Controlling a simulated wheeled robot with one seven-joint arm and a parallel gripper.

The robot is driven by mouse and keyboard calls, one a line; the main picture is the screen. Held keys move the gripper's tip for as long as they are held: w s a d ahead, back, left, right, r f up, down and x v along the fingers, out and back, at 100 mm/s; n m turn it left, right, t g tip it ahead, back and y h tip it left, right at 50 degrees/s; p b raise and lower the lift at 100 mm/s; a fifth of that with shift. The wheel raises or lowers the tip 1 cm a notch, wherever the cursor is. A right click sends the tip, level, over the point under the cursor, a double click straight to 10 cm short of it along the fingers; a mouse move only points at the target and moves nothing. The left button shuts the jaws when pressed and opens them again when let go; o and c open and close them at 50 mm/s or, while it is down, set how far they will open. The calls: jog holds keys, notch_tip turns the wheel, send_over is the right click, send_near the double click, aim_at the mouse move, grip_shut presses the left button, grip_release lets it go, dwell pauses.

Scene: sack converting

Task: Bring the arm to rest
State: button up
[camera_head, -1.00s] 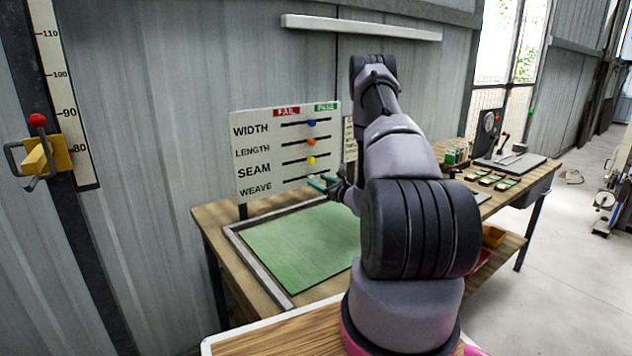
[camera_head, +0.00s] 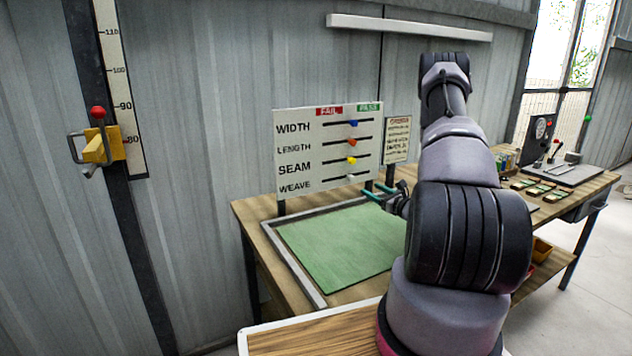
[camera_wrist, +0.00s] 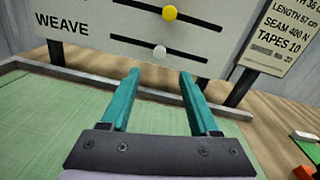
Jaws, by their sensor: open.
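My gripper (camera_head: 379,193) is open and empty, its two teal fingers apart. It hangs over the back right part of the green mat, in front of the board (camera_head: 288,157) with rows WIDTH, LENGTH, SEAM and WEAVE. In the wrist view the fingers (camera_wrist: 158,85) point at the lower edge of the board, below the white WEAVE knob (camera_wrist: 159,52). The yellow SEAM knob (camera_wrist: 169,13) shows above it. Nothing is between the fingers. My arm covers the right part of the mat in the head view.
The green mat (camera_head: 335,250) lies in a grey frame on the wooden bench (camera_head: 247,212). A small printed card (camera_head: 397,139) stands right of the board. Small blocks and a dial device (camera_head: 540,128) are farther right. A yellow clamp with a red knob (camera_head: 97,148) is on the wall scale.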

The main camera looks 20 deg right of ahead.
jog(key=s+a+r+n+g+y, duration=0.2)
jog(key=a+r+n+g+y, duration=0.3)
jog(key=a+r, duration=0.45)
jog(key=s+a+r+n+g+y, duration=0.2)
jog(key=a+r+n+g+y, duration=0.15)
jog(key=a+r+n, duration=0.45)
jog(key=s+a+r+n+g, duration=0.6)
jog(key=s+a+r, duration=0.3)
jog(key=s+a, duration=0.15)
jog(key=s+d+r+n+t+h, duration=0.2)
jog(key=s+r+n+h, duration=0.2)
jog(key=s, duration=0.4)
jog(key=s+d+r+n+t+h, duration=0.2)
jog(key=s+r+n+h, duration=0.2)
jog(key=s+h, duration=0.3)
jog(key=shift+s+d+r, duration=0.35)
jog(key=shift+s+r, duration=0.05)
jog(key=shift+s, duration=0.9)
